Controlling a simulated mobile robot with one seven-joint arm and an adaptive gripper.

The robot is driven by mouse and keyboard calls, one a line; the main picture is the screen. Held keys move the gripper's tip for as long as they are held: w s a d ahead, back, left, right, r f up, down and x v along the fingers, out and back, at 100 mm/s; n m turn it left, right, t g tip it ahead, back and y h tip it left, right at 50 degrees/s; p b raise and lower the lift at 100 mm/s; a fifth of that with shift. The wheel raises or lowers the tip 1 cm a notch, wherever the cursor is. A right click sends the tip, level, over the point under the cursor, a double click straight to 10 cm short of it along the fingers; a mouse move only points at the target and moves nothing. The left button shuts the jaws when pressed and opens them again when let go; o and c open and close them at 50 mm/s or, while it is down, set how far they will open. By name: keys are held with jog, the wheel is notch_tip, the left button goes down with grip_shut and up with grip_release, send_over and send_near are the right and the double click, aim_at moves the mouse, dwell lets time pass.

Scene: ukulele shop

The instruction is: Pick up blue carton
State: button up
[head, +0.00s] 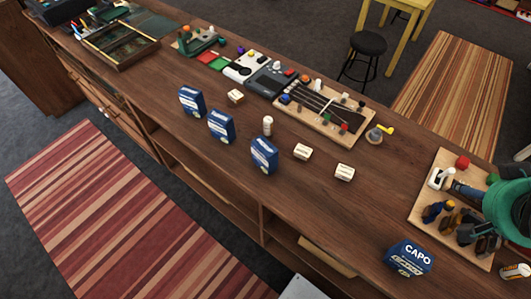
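Several blue cartons stand on the long brown wooden counter (160,80). Three upright ones with white labels form a diagonal row: the far-left carton (192,102), the middle carton (221,125) and the near-right carton (264,155). They stand apart, near the counter's front edge. Another blue carton, marked CAPO (409,258), sits alone at the lower right, also near the front edge. I cannot tell which one the task means. My gripper is not in view, and no carton is held.
Behind are a board with strings (325,112) and a grey device (270,80). A crowded tool board (432,215) and a green object (507,208) are at right. Bare counter lies left of the CAPO carton.

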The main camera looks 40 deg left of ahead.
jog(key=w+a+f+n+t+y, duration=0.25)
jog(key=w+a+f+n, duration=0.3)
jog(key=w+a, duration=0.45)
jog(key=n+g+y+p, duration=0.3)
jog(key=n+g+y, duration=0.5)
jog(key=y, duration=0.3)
send_near(276, 154)
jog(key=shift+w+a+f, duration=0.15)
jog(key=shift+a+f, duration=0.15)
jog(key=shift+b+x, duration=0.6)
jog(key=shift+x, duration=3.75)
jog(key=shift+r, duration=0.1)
